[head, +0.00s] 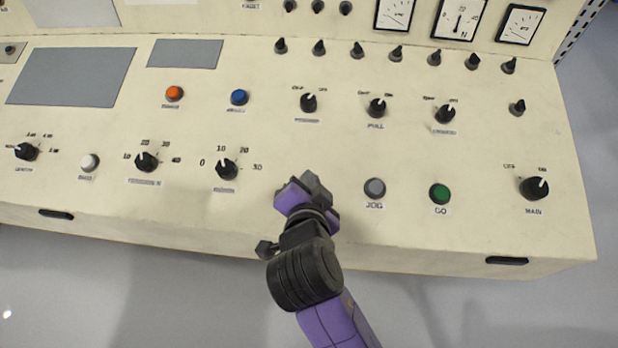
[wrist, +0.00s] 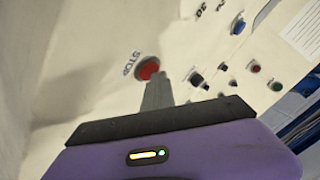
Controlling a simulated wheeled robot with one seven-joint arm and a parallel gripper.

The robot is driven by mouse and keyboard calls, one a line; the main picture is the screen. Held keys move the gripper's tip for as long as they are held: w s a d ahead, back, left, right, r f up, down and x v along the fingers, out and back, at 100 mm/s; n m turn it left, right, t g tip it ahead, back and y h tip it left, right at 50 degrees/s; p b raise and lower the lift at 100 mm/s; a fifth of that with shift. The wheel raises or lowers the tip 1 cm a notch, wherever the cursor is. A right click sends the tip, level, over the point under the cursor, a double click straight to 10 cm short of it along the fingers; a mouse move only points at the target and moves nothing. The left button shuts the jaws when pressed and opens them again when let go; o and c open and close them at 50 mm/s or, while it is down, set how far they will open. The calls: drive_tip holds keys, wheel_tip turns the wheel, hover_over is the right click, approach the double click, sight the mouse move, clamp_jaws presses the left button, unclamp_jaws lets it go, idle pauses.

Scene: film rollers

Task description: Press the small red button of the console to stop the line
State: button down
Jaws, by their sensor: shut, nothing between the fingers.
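The console (head: 470,225) is a cream panel that fills most of the head view. The small red button (wrist: 148,69), with a STOP label beside it, shows in the wrist view just beyond my fingertips. In the head view it does not show; my gripper (head: 312,186) covers that part of the panel, left of the grey JOG button (head: 375,188). My gripper is shut and empty, and its closed fingers (wrist: 158,92) point at the red button and overlap its lower edge in the wrist view. I cannot tell whether they touch it.
The green GO button (head: 440,194) and the black MAIN knob (head: 534,188) lie to the right. A black knob (head: 227,169) is close on the left. An orange button (head: 174,93) and a blue button (head: 239,97) sit farther up.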

drive_tip(key=shift+s+r+p, duration=0.25)
drive_tip(key=shift+r+p, duration=0.45)
drive_tip(key=shift+r, duration=0.1)
drive_tip(key=shift+s+r+p, duration=0.2)
drive_tip(key=shift+r+p, duration=0.5)
drive_tip(key=shift+r, duration=0.1)
drive_tip(key=shift+s+r+p, duration=0.15)
drive_tip(key=shift+r+p, duration=0.5)
drive_tip(key=shift+r, duration=0.2)
drive_tip(key=shift+s+r+p, duration=0.2)
drive_tip(key=shift+r+p, duration=0.5)
drive_tip(key=shift+r, duration=0.1)
